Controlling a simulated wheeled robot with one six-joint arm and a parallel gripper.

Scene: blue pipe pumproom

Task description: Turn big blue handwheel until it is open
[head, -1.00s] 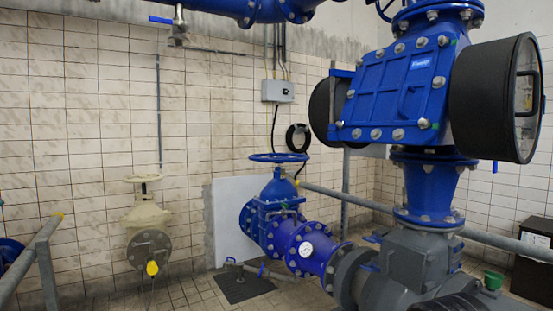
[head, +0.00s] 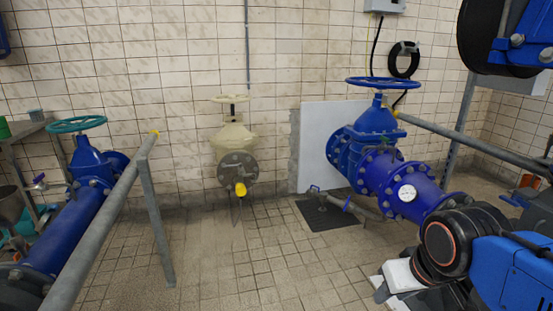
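The big blue handwheel (head: 385,84) lies flat on top of a blue gate valve (head: 372,121) right of centre, in front of the tiled wall. Its rim and spokes are in clear view. The frame does not show whether the valve is open or closed. Part of my arm (head: 500,262), blue and black with an orange ring, is at the lower right. A pale block at its left end seems to belong to my gripper, but I cannot make out two fingertips. It is below the handwheel in the picture and apart from it.
A cream valve (head: 235,140) with its own wheel stands at the wall. A teal handwheel (head: 76,124) tops a blue pipe at left, behind a grey rail (head: 103,221). A dark floor grate (head: 328,214) lies before the blue valve. The middle floor is clear.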

